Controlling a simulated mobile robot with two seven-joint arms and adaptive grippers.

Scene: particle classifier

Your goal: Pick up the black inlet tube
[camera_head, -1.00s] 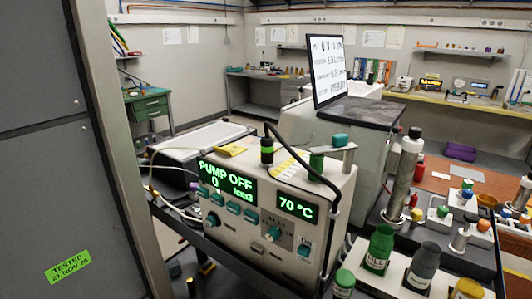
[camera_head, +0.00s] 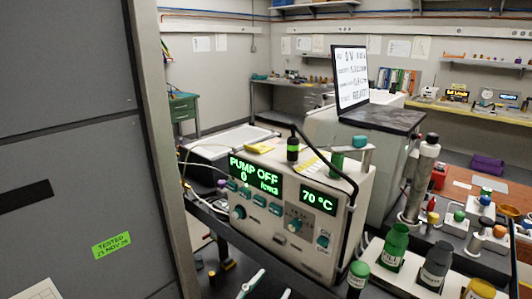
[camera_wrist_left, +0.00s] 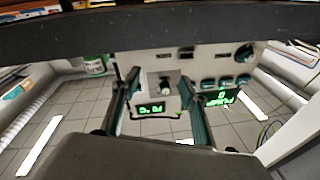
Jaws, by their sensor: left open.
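The black inlet tube (camera_head: 327,158) arches from a dark fitting with a green band (camera_head: 293,150) on top of the white pump unit (camera_head: 285,244), then hangs down its right front edge. The unit's panel reads PUMP OFF, 0 and 70 °C. My left gripper (camera_head: 270,283) is at the bottom edge of the head view, in front of and below the pump unit and apart from the tube. In the left wrist view its two fingers (camera_wrist_left: 158,112) stand apart, with the upside-down temperature display seen between them. My right gripper is not in view.
A large grey cabinet (camera_head: 70,120) fills the left side. A green bottle (camera_head: 394,247) and a grey bottle (camera_head: 434,266) stand right of the pump unit. Behind them is a metal cylinder (camera_head: 420,180). A black-topped box with a screen (camera_head: 350,78) stands behind the unit.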

